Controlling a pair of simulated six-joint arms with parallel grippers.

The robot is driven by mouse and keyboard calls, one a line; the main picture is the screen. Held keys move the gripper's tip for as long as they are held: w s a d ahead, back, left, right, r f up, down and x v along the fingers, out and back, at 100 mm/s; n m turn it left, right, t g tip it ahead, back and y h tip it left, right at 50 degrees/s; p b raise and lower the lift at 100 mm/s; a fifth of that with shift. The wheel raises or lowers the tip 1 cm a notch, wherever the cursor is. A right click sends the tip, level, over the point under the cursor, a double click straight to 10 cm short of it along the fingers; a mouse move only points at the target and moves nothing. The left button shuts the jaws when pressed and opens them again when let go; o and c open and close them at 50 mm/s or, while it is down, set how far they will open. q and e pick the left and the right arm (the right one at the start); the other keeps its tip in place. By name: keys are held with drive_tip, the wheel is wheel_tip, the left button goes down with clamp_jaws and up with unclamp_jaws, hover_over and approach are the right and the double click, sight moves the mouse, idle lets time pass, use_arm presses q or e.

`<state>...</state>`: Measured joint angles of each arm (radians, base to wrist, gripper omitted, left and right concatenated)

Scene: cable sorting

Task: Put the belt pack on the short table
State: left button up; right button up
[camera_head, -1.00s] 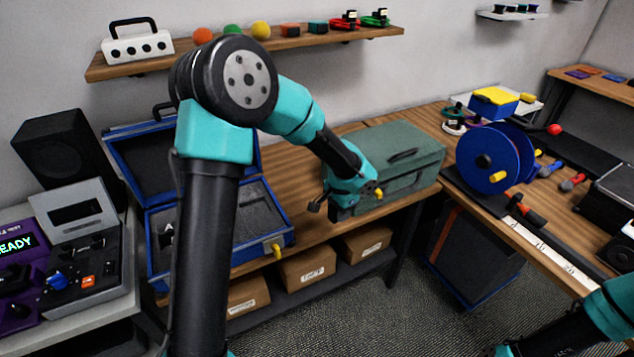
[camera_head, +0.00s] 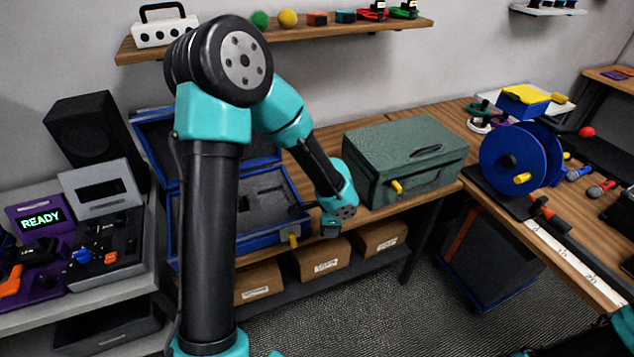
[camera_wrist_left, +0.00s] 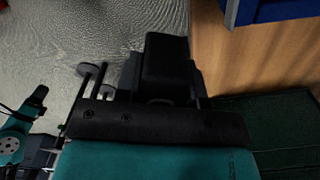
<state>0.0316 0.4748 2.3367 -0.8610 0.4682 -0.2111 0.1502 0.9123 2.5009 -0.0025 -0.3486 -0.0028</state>
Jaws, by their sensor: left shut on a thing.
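My left gripper (camera_head: 331,222) hangs in front of the wooden bench, between the blue open case and the green box. It is shut on a dark, blocky belt pack (camera_wrist_left: 165,65), which fills the space between the fingers in the left wrist view. In the head view the pack (camera_head: 330,230) is small and mostly hidden by the wrist. It is in the air just off the bench's front edge. A low grey table (camera_head: 105,304) stands at the left. Part of my right arm shows in the left wrist view, but its jaws are not clear.
The green box (camera_head: 405,150) stands on the bench just right of my left gripper. The blue case (camera_head: 178,229) lies open to its left. Cardboard boxes (camera_head: 320,259) sit on the shelf below. A READY device (camera_head: 41,219) and a grey console (camera_head: 97,187) crowd the grey table.

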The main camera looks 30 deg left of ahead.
use_arm(q)
drive_tip(key=w+a, duration=0.2)
drive_tip(key=w, duration=0.2)
drive_tip(key=w+a+f, duration=0.1)
drive_tip(key=w+a, duration=0.2)
drive_tip(key=w, duration=0.2)
drive_tip(key=w+a, duration=0.3)
drive_tip(key=w, duration=0.1)
drive_tip(key=shift+w+f, duration=0.15)
drive_tip(key=shift+f, duration=0.1)
drive_tip(key=shift+f, duration=1.75)
drive_tip(key=shift+f, duration=0.15)
drive_tip(key=o, duration=1)
wheel_tip(320, 180, up, 12)
drive_tip(key=shift+r, duration=0.2)
